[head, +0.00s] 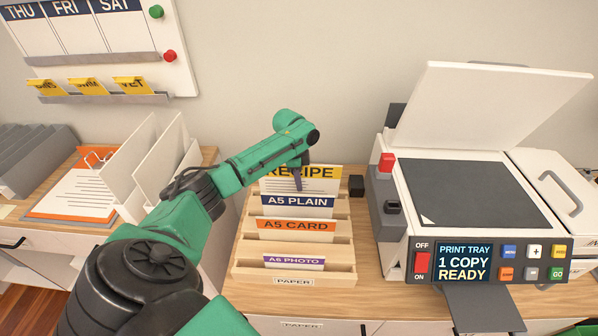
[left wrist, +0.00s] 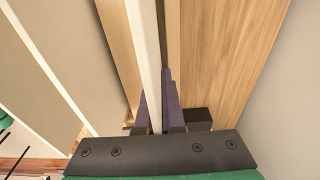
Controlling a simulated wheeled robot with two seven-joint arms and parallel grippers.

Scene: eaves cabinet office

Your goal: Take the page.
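A white page with a yellow header reading RECIPE (head: 325,174) stands upright in the rear slot of a wooden paper rack (head: 252,255). In the left wrist view the page's upper edge shows as a white strip (left wrist: 147,50) running between the two dark fingers of my left gripper (left wrist: 157,95). The fingers are close beside the strip, one on each side. Whether they press on it I cannot tell. My right gripper is in neither view.
Slots labelled A5 PLAIN (head: 297,202), A5 CARD (head: 297,225) and A6 PHOTO (head: 294,262) are in front. A small black block (head: 356,186) stands right of the rack. A printer (head: 400,235) with raised lid stands further right. White upright holders (head: 160,165) stand left.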

